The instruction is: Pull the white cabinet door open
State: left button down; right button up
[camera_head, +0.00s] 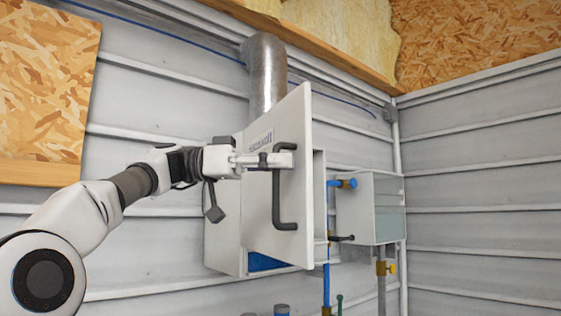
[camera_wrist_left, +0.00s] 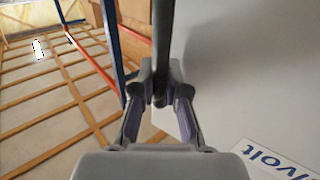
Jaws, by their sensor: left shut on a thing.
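The white cabinet door (camera_head: 260,205) stands partly open, swung out from the white cabinet on the wall, with blue showing inside below it. A dark bar handle (camera_head: 278,200) is fixed upright on the door. My left gripper (camera_head: 287,160) is shut on the upper part of this handle. In the left wrist view the dark handle bar (camera_wrist_left: 163,45) runs between the two fingers of my left gripper (camera_wrist_left: 160,92), and the grey door face (camera_wrist_left: 245,70) fills the right side. My right gripper is in neither view.
A metal duct (camera_head: 267,75) rises behind the cabinet. A smaller grey box (camera_head: 370,205) with pipes and valves hangs to the right. Pipe ends (camera_head: 281,310) show below the cabinet. The corrugated wall at far right is bare.

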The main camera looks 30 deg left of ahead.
pick_arm(q)
jog(key=c, duration=1.4)
grip_release()
jog(key=shift+c, duration=0.2)
jog(key=shift+w, duration=0.1)
jog(key=shift+a, duration=0.1)
jog(key=v, duration=0.7)
jog(key=shift+a, duration=0.25)
